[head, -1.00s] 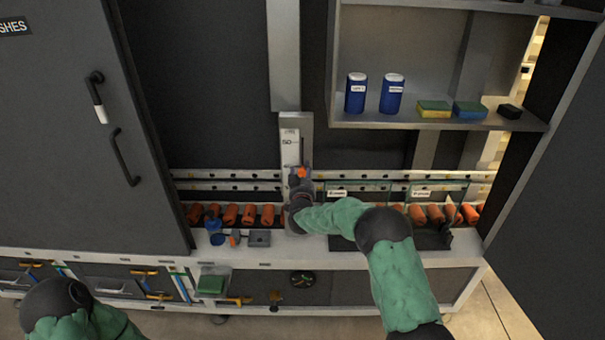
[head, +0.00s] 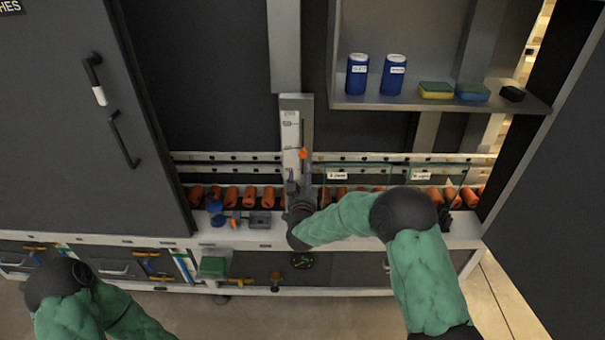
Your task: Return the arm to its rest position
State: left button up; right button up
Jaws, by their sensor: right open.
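My right arm, in a green sleeve with dark joints, comes in from the lower right of the head view. Its gripper (head: 299,182) is open and points away from me, in front of the upright light-grey column (head: 291,135) with a printed scale. A small orange part (head: 303,154) shows at the column just beyond the fingertips. I see nothing held between the fingers. My left arm shows only as a dark joint and green sleeve at the lower left; its gripper is out of the picture.
A row of orange cylinders (head: 231,197) lies along the bench (head: 262,236). Small blue and grey parts (head: 260,220) sit left of my right gripper. A shelf (head: 436,104) with blue jars (head: 391,76) and sponges (head: 436,90) is at upper right. A large dark door (head: 60,130) stands left.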

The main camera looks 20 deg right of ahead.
dwell(0.4)
jog(key=s+a+f+g+y, duration=0.25)
jog(key=s+f, duration=0.25)
jog(key=f, duration=0.4)
jog(key=s+a+f+n+g+y, duration=0.1)
jog(key=s+f+g, duration=0.2)
jog(key=s+f, duration=0.35)
jog(key=s+a+f+g+y, duration=0.2)
jog(key=s+f+g, duration=0.1)
jog(key=f, duration=0.7)
jog(key=s+a+f+g+y, duration=0.1)
jog(key=s+f+g, duration=0.1)
jog(key=s, duration=0.7)
jog(key=s+a+f+g+y, duration=0.1)
jog(key=s+a+f+g, duration=0.1)
jog(key=s, duration=0.7)
jog(key=s+a+f+g+y, duration=0.1)
jog(key=s+f+g, duration=0.3)
jog(key=s, duration=0.5)
jog(key=shift+s+a+f, duration=0.15)
jog(key=shift+a+f, duration=0.35)
jog(key=shift+f, duration=0.3)
jog(key=shift+g+y, duration=0.25)
jog(key=shift+c, duration=1.4)
jog(key=shift+d, duration=0.15)
jog(key=shift+c, duration=0.2)
